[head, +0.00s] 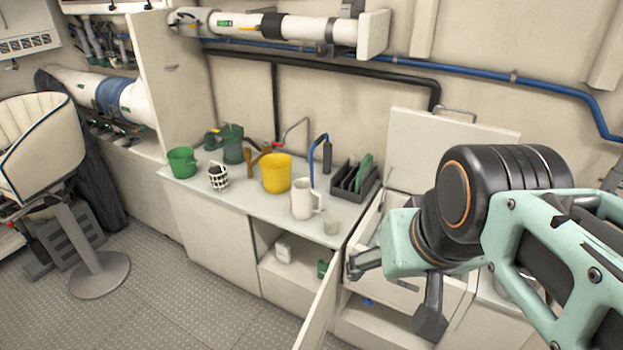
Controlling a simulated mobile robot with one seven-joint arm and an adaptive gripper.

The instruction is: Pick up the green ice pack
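No object is clearly recognisable as the green ice pack. A flat green piece (363,172) stands upright in a dark slotted rack (342,187) on the counter. A small green object (322,268) sits in the open cupboard below, partly hidden by the cupboard door. I cannot tell from this view whether either one is the ice pack. My gripper (394,292) is right of the cupboard, over the white open-lidded compartment. Its fingers are spread apart and nothing shows between them. My arm hides part of the compartment's inside.
A raised lid (440,150) and an open cupboard door (320,308) flank my gripper.

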